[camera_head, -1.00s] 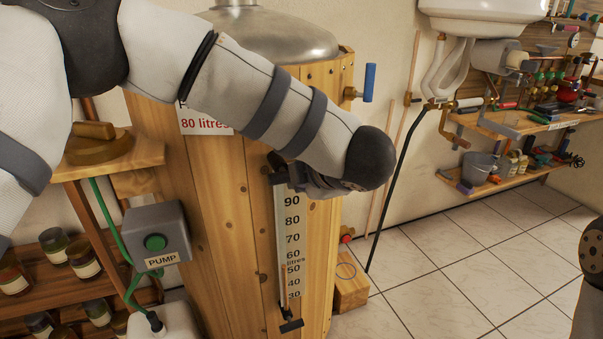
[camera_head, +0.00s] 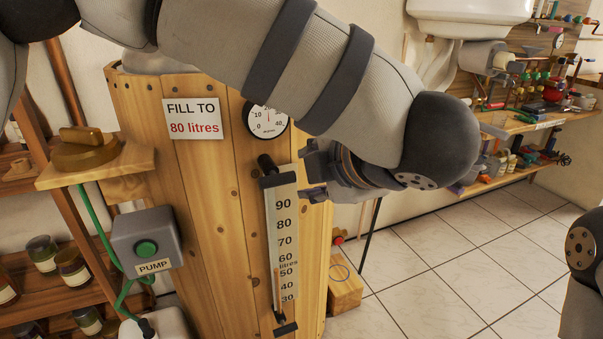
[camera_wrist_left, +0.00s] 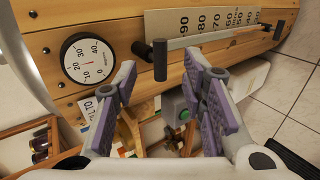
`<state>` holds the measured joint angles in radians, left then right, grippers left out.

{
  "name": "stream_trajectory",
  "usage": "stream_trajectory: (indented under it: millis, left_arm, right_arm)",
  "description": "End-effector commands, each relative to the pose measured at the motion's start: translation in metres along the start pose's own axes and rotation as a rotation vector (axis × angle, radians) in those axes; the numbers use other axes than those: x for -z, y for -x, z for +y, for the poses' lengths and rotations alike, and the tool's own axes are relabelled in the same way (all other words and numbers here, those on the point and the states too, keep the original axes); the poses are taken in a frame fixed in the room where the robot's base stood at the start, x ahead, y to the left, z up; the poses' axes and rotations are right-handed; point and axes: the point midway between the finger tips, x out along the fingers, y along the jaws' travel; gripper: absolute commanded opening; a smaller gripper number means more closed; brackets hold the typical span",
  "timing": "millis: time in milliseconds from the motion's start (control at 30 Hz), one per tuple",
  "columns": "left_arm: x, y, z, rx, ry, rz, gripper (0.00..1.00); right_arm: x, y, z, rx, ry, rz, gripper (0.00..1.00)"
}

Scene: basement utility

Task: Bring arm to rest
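My left arm (camera_head: 265,50) comes in from the left across the upper part of the head view, in front of the wooden barrel (camera_head: 180,220). Its gripper (camera_head: 312,172) points left, beside the upper end of the level gauge (camera_head: 283,235). In the left wrist view the gripper (camera_wrist_left: 160,85) has its purple-padded fingers spread apart with nothing between them. The gauge (camera_wrist_left: 205,20) and its black end fittings lie beyond the fingers there. My right gripper is not in view; only part of my right arm (camera_head: 583,245) shows at the right edge.
A grey pump box (camera_head: 150,240) with a green button, a brass cap (camera_head: 85,150) on a wooden ledge and shelves of jars stand left. A dial (camera_head: 267,122) and a "fill to 80 litres" sign (camera_head: 193,118) are on the barrel. Tiled floor (camera_head: 440,260) at right is open.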

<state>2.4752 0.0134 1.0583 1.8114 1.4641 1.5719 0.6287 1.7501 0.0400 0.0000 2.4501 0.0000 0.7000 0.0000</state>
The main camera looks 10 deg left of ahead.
Motion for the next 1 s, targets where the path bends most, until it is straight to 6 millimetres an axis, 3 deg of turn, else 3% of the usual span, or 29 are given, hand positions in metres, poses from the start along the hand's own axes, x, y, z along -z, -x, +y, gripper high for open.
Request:
stream_trajectory:
  millis: [367,467,567,600,667,700,767,833,900,1000]
  left_arm:
    - [0.0,0.006,-0.001,-0.001,-0.005,0.0,0.38]
    - [0.001,-0.023,-0.018,-0.017,-0.112,-0.021,0.38]
    - [0.01,-0.085,-0.074,-0.029,-0.418,-0.102,0.38]
    - [0.019,-0.108,-0.106,-0.016,-0.576,-0.152,0.38]
    - [0.038,-0.133,-0.158,0.022,-0.804,-0.238,0.38]
    - [0.055,-0.142,-0.194,0.06,-0.946,-0.299,0.38]
    - [0.084,-0.149,-0.245,0.126,-1.143,-0.397,0.38]
    - [0.126,-0.146,-0.3,0.222,-1.349,-0.52,0.38]
    - [0.172,-0.133,-0.35,0.331,-1.526,-0.653,0.38]
    - [0.235,-0.103,-0.4,0.482,-1.716,-0.84,0.38]
  right_arm:
    - [0.0,0.0,0.0,0.0,0.0,-0.001,0.4]
    - [0.0,0.0,0.0,0.0,0.0,-0.001,0.4]
    - [0.0,-0.001,0.0,0.0,0.0,-0.002,0.4]
    - [-0.001,-0.001,0.0,0.0,0.0,-0.002,0.4]
    - [-0.001,-0.001,0.0,0.0,0.0,-0.002,0.4]
    - [-0.001,-0.001,0.0,0.0,0.0,-0.002,0.4]
    - [0.0,-0.001,0.0,0.0,0.0,-0.002,0.4]
    - [0.0,0.0,0.0,0.0,0.0,-0.001,0.4]
    - [0.0,0.0,0.0,0.0,0.0,-0.001,0.4]
    - [0.0,0.0,0.0,0.0,0.0,0.0,0.4]
